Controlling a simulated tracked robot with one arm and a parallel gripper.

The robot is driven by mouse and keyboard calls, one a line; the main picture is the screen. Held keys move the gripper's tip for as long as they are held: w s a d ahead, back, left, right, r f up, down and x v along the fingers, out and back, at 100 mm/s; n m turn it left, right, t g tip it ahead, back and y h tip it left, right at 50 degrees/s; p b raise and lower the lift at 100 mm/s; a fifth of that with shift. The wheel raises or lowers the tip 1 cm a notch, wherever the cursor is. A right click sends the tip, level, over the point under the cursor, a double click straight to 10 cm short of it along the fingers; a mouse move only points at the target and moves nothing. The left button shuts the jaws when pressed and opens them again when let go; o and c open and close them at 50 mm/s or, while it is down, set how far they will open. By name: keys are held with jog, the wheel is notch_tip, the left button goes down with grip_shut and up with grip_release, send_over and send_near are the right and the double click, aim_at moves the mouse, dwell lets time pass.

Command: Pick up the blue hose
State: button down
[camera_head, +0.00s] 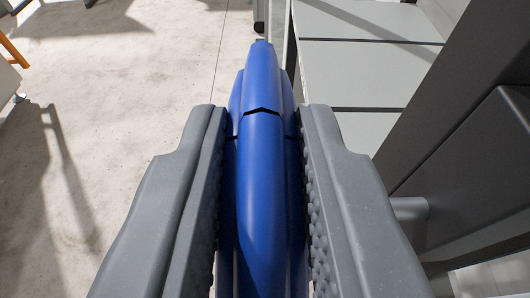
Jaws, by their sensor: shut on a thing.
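The blue hose (262,170) shows as several glossy blue lengths side by side, running from the bottom centre up to a narrow end near the top. My gripper (262,130) is shut on it, with one grey finger on each side. The studded inner pads press against the blue sides. A dark gap or seam crosses the hose near the fingertips. The lower part of the hose runs out of the bottom of the picture.
Light grey flat panels (365,75) in a frame lie behind and right of the hose. A dark grey structure (470,130) stands close on the right. Bare concrete floor (130,110) with shadows is open on the left. An orange leg (14,53) shows at the left edge.

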jog(key=a+b, duration=0.3)
jog(key=a, duration=1)
jog(key=shift+s, duration=0.25)
